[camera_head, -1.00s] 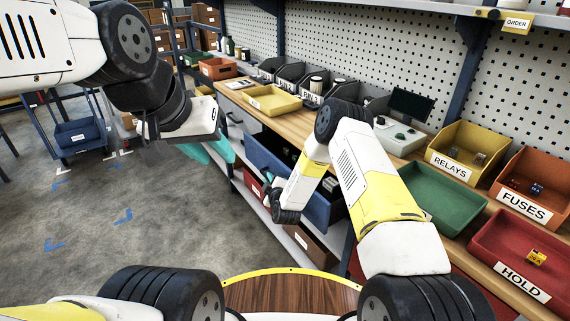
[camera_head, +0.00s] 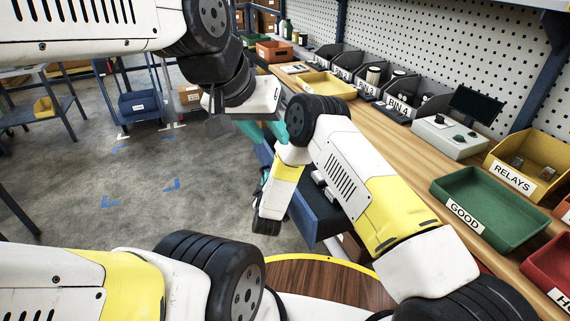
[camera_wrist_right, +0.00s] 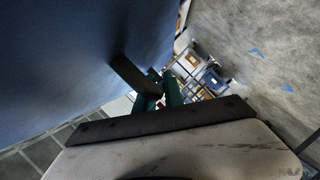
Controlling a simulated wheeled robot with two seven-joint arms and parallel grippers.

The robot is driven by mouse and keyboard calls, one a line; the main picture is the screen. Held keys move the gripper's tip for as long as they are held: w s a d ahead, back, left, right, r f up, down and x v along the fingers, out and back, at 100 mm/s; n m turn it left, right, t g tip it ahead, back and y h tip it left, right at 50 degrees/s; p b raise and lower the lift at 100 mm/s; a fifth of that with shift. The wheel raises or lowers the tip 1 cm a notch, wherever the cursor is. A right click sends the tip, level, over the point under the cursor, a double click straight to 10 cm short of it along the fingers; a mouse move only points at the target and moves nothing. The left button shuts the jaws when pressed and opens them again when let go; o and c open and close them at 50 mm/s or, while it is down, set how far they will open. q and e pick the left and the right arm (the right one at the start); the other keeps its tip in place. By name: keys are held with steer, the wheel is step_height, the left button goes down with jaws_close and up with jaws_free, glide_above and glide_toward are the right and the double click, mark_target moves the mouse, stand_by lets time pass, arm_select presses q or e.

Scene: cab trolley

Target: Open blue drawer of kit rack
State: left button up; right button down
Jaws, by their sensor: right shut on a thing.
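The blue drawer (camera_head: 329,224) is under the bench, mostly behind my right arm. It stands pulled out, with several grey items (camera_head: 325,190) inside. My right gripper (camera_head: 264,180) is low at the drawer's front, with its jaws partly hidden in the head view. In the right wrist view, the blue drawer front (camera_wrist_right: 75,70) fills the left side, and the gripper's green fingers (camera_wrist_right: 160,95) are closed on the dark handle bar (camera_wrist_right: 135,77). My left gripper (camera_head: 265,131) hangs higher, with its teal fingers apart and nothing seen between them; my right arm partly covers them.
The wooden bench (camera_head: 400,148) holds a green GOOD tray (camera_head: 490,205), a yellow RELAYS bin (camera_head: 520,170), grey part bins (camera_head: 372,90) and a yellow tray (camera_head: 325,84). A cart with a blue bin (camera_head: 138,103) stands far left. Open floor (camera_head: 110,170) lies to the left.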

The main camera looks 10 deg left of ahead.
steer(key=shift+s+a, duration=0.1)
steer(key=shift+a, duration=0.05)
steer(key=c, duration=1.5)
jaws_free()
steer(key=shift+o, duration=0.2)
